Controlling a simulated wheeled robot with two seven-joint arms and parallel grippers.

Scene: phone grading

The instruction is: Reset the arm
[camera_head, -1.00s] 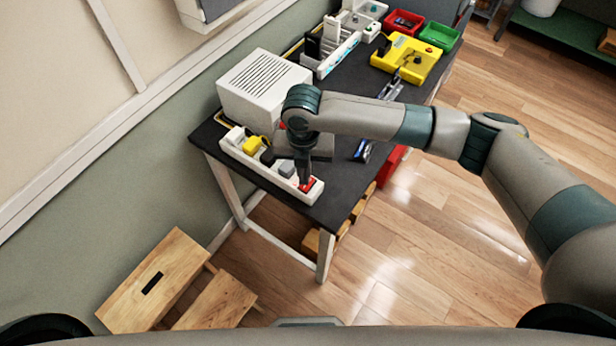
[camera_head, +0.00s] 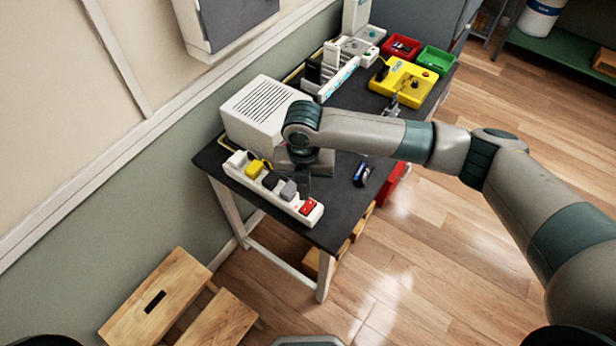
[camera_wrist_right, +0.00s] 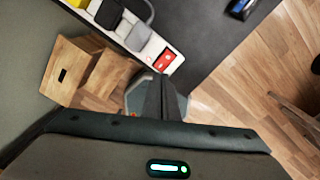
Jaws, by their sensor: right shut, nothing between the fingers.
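My right arm reaches in from the right over the dark table (camera_head: 335,225). My right gripper (camera_head: 308,187) points down above the table, behind the white power strip (camera_head: 240,172). It is shut and empty, and its closed fingers also show in the wrist view (camera_wrist_right: 164,98). The strip's red switch (camera_head: 307,207) is at its near right end, uncovered and apart from the fingers; it also shows in the wrist view (camera_wrist_right: 166,59). Yellow, black and grey plugs sit in the strip. My left gripper is not in view.
A white vented box (camera_head: 262,112) stands close behind the gripper. A small blue-and-black item (camera_head: 362,174) lies to the right. A yellow fixture (camera_head: 402,84), red bin (camera_head: 398,47) and green bin (camera_head: 435,60) are farther back. A wooden step stool (camera_head: 160,300) stands on the floor.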

